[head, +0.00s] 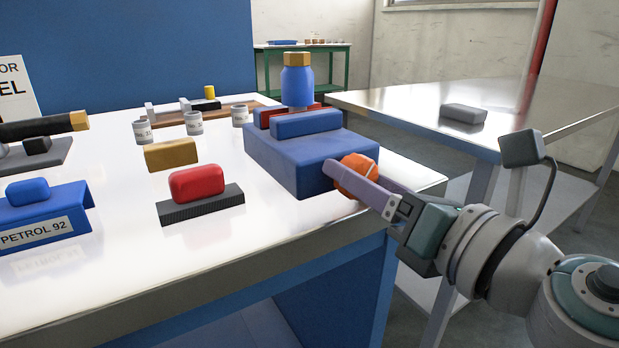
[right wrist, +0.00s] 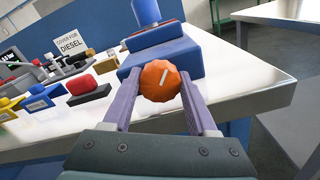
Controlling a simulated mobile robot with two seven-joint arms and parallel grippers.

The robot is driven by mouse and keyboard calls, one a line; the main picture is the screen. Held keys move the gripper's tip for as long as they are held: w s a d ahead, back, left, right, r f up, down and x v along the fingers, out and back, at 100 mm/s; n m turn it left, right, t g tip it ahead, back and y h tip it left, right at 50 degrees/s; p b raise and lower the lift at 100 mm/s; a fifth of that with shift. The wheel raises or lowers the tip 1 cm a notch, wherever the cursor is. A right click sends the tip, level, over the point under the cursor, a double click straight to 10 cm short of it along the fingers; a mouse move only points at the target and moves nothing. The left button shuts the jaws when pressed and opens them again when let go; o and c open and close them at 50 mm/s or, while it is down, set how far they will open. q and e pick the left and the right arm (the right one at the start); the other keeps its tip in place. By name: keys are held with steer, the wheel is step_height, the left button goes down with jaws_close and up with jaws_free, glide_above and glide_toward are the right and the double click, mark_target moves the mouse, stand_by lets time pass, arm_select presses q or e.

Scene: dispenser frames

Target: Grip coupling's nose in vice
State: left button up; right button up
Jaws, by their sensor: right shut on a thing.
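The blue vice (head: 290,157) sits at the right end of the bench, with red lining showing at its jaws. A blue coupling (head: 297,88) with a brass hexagonal top stands upright at the jaws. Its lower end is hidden behind the front jaw (head: 306,124), so I cannot tell whether the jaws touch it. My right gripper (head: 352,180) is shut on the orange knob (head: 358,172) on the vice's near side. In the right wrist view the knob (right wrist: 160,80) sits between both fingers and carries a white mark. My left gripper is not in view.
On the bench stand a red block (head: 197,183) on a dark ribbed base, a brass-coloured block (head: 171,154), several small tins (head: 193,123) and a blue "PETROL 92" stand (head: 60,215). A metal table (head: 540,100) with a grey block (head: 463,114) is at the right.

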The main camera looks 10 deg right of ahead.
steer(key=o, duration=1.4)
steer(key=shift+b+v, duration=1.1)
steer(key=shift+v, duration=3.9)
steer(key=shift+r, duration=0.1)
